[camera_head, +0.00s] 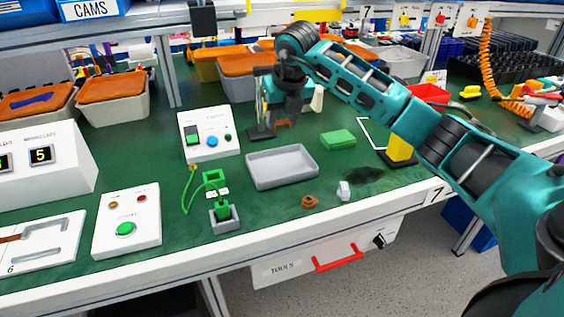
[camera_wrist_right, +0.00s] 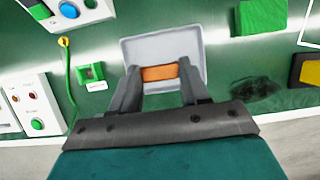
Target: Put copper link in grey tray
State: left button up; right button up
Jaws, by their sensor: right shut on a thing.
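The copper link (camera_wrist_right: 159,73) is a short orange-brown bar held crosswise between my right gripper's fingers (camera_wrist_right: 160,76) in the right wrist view. The link also shows small and partly hidden under the gripper in the head view (camera_head: 284,123). My right gripper (camera_head: 283,115) is shut on it. The grey tray (camera_head: 256,179) is shallow and rectangular, on the green bench top. In the wrist view the tray (camera_wrist_right: 137,48) lies behind and below the link, which appears over it, apart from it. My left gripper is not in view.
A green block (camera_head: 338,139) lies right of the tray. A small brown piece (camera_head: 310,202) and a white piece (camera_head: 344,191) lie near the front edge. A green clamp-like part in a grey holder (camera_head: 225,218) and a switch box (camera_head: 209,135) stand left of the tray.

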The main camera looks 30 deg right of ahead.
send_over(280, 167)
jog(key=s, duration=0.1)
jog(key=f, duration=0.6)
jog(key=shift+s+a+f+b, duration=0.15)
jog(key=shift+s+f+b, duration=0.05)
jog(key=shift+b, duration=0.15)
jog(key=shift+f, duration=0.6)
notch_tip(280, 167, down, 4)
jog(key=shift+f+b, duration=0.15)
jog(key=shift+b, duration=0.15)
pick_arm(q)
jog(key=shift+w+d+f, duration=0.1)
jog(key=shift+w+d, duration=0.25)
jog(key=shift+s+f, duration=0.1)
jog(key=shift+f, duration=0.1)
pick_arm(e)
jog(key=o, duration=1)
jog(key=shift+f, duration=0.1)
